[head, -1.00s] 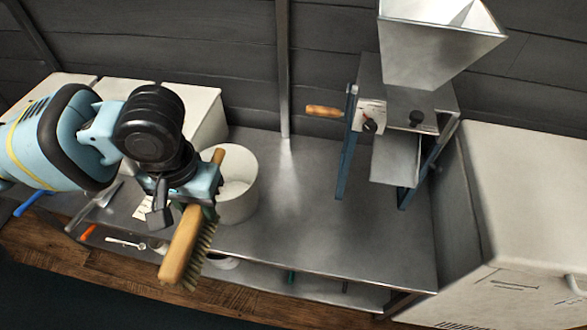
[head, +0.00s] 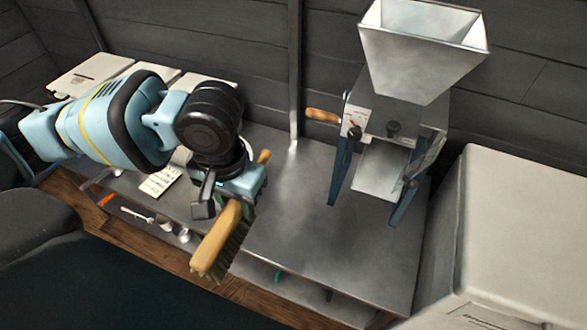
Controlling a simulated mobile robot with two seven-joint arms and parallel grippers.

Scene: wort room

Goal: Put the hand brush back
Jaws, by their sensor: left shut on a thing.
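The hand brush (head: 218,240) has a long wooden back and dark bristles. My left gripper (head: 236,192) is shut on it around the middle. The brush is tilted, its near end toward the bottom of the picture and its handle tip (head: 264,156) showing beyond the gripper. It appears above the front part of the metal bench (head: 300,215), apart from its surface. The fingertips are mostly hidden by the gripper body and brush. My right gripper is not in view.
A grain mill with a metal hopper (head: 422,55) and wooden crank handle (head: 323,115) stands on the bench at right. A white cabinet (head: 530,225) is beside it. A notepad (head: 160,181) lies left. The bench between brush and mill is clear.

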